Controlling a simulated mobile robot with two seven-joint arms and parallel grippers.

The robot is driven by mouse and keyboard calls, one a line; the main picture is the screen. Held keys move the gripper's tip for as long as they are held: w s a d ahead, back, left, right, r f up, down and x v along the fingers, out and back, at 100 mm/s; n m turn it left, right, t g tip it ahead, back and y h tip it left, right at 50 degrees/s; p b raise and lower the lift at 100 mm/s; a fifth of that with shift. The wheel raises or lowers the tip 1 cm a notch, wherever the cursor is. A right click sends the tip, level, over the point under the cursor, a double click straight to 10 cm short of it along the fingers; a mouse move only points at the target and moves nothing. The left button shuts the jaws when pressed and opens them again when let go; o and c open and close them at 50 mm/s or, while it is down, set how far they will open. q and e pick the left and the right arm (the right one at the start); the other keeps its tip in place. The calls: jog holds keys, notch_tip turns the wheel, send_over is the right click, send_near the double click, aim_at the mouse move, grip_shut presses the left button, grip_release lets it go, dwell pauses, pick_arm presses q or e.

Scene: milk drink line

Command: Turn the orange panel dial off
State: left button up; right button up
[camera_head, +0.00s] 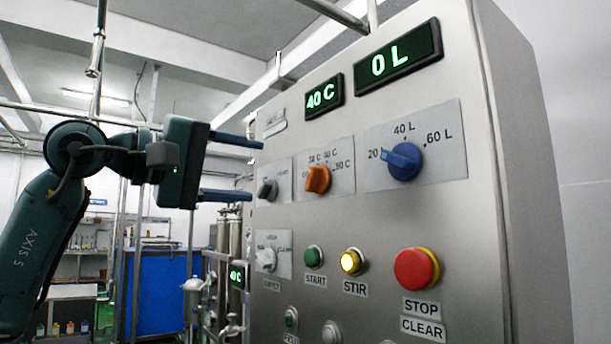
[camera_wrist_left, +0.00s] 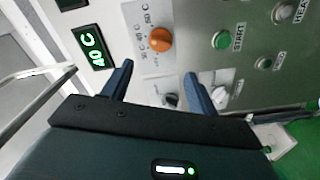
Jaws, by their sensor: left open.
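The orange dial (camera_head: 317,180) sits on a light plate with temperature marks on the steel control panel (camera_head: 330,235). It also shows in the left wrist view (camera_wrist_left: 159,40), beyond and between my fingers. The display above it (camera_head: 324,95) reads 40 C. My left gripper (camera_head: 228,168) is open and empty, left of the dial and apart from it. In the left wrist view its two blue fingers (camera_wrist_left: 157,85) point toward the panel, with a dark grey knob (camera_wrist_left: 171,100) between them. My right gripper is not in view.
A blue dial (camera_head: 402,161) with litre marks is right of the orange one, under a display (camera_head: 398,56) reading 0 L. Below are a white knob (camera_head: 266,259), green START button (camera_head: 313,257), lit yellow STIR button (camera_head: 352,261) and red STOP button (camera_head: 415,268).

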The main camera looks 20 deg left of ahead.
aim_at(307, 178)
pick_arm(q)
jog(key=p+x, duration=0.2)
jog(key=x, duration=0.8)
jog(key=shift+w+d, duration=0.25)
jog(key=shift+d, duration=0.1)
jog(key=shift+c, duration=0.6)
jog(key=c, duration=0.9)
